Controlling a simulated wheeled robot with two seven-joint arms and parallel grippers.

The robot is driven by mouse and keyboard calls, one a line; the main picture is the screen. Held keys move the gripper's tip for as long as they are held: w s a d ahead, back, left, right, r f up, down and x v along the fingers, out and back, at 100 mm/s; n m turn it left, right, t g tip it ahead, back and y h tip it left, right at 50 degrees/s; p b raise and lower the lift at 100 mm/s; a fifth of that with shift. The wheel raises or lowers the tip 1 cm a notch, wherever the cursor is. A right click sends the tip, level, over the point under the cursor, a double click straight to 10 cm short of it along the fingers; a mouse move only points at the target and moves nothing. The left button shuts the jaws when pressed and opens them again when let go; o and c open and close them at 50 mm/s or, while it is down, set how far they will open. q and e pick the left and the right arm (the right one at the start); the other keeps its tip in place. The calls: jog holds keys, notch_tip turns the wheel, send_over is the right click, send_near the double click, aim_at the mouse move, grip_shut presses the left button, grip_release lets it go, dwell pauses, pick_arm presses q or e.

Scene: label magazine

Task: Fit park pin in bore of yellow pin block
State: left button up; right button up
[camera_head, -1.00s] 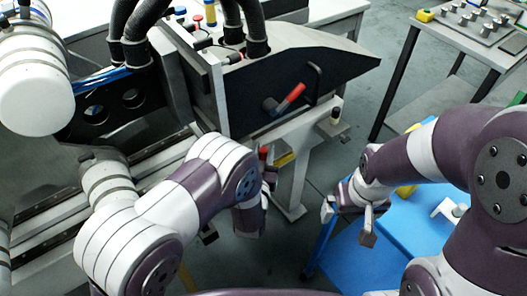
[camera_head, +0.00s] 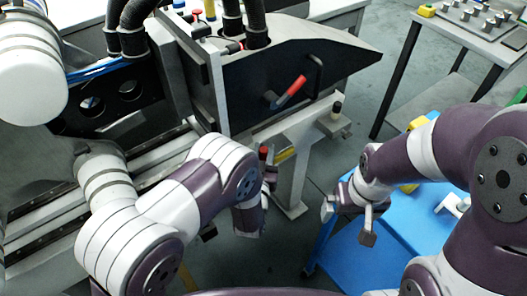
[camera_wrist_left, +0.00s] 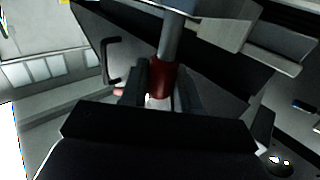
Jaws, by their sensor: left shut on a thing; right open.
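My left gripper (camera_head: 266,180) is shut on the park pin, whose red part (camera_head: 263,152) shows above the fingers. In the left wrist view the pin's red grip (camera_wrist_left: 160,77) sits between the two dark fingers, and its grey shaft (camera_wrist_left: 170,38) points away from the gripper. A yellow piece (camera_head: 285,155) lies just right of the pin in the head view, on the grey bracket; it may be the yellow pin block. Its bore is not visible, and I cannot tell whether the pin touches it.
A grey machine with a black side plate (camera_head: 255,85) and a red-handled lever (camera_head: 290,92) stands behind the left gripper. A black knob (camera_head: 337,106) tops the bracket's right end. The blue cart (camera_head: 370,258) stands at right. A grey control table (camera_head: 470,45) is farther back.

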pick_arm(q)
jog(key=shift+f+b, duration=0.85)
jog(key=shift+f, duration=0.15)
pick_arm(e)
jog(key=shift+f, duration=0.9)
pick_arm(q)
jog(key=o, duration=1.1)
